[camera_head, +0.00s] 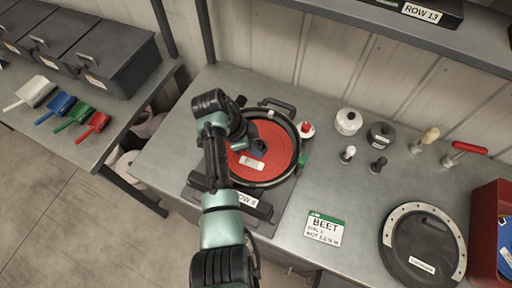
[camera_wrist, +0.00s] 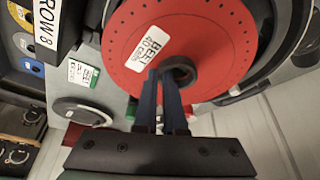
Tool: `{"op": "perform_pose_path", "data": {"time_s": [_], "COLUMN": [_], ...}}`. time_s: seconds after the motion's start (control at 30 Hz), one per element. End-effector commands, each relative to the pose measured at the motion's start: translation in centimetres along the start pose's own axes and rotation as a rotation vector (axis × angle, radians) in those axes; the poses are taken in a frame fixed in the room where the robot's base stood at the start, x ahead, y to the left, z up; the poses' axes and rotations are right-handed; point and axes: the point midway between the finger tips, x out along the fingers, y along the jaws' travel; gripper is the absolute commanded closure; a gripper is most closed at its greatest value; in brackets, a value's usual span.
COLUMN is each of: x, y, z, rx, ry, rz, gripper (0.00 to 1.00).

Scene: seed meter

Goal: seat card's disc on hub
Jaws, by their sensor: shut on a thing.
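The card (camera_head: 323,229) reads BEET and lies on the bench in front of the meter. It also shows small in the wrist view (camera_wrist: 80,73). A red disc (camera_head: 279,143) with a white label lies over the round dark housing of the meter (camera_head: 290,178). In the wrist view the disc (camera_wrist: 215,32) has a ring of small holes and a label starting with BEET. My gripper (camera_wrist: 172,82) is shut on the disc's dark central collar (camera_wrist: 184,70). The hub is hidden beneath the disc, and I cannot tell whether the disc rests fully on it.
The meter's base carries a ROW 8 label (camera_head: 246,200). A round dark lid with a pale rim (camera_head: 423,245) lies at the right, beside a red bin (camera_head: 487,222). Several knobs and tools stand behind, including a white knob (camera_head: 348,121). Coloured scoops (camera_head: 74,118) lie on the left bench.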

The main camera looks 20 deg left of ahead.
Motion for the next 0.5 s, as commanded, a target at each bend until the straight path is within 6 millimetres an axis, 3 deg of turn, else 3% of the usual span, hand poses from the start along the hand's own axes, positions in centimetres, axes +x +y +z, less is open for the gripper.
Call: {"op": "perform_pose_path", "data": {"time_s": [0.5], "x": [0.04], "y": [-0.35], "z": [-0.02], "rx": [0.002], "ry": [-0.026], "rz": [-0.003], "gripper": [1.0]}}
